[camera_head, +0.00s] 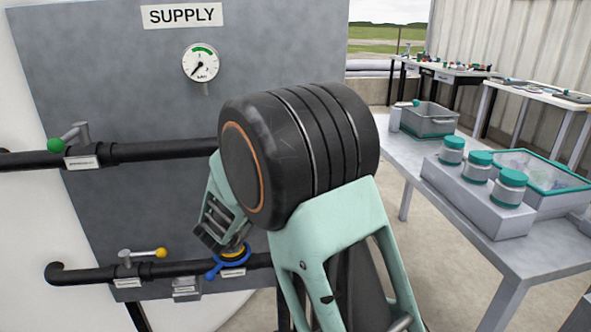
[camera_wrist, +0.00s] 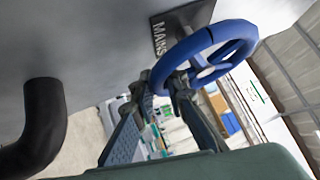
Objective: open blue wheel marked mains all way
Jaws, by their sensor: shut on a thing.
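The blue wheel (camera_wrist: 243,30) fills the upper right of the wrist view, beside a plate reading MAINS (camera_wrist: 159,38). In the head view only part of the wheel (camera_head: 213,274) shows, on the lower black pipe; my gripper and wrist hide the rest. My gripper (camera_wrist: 162,82) is shut on the near rim of the wheel, with a finger on either side of it. In the head view my gripper (camera_head: 236,246) points down at the wheel from above.
A gauge (camera_head: 201,62) hangs under the SUPPLY sign (camera_head: 182,15), its needle at lower left. A green-knobbed lever (camera_head: 72,135) is on the upper pipe, a yellow-knobbed lever (camera_head: 145,254) left of the wheel. A table (camera_head: 512,252) with jars and bins stands right.

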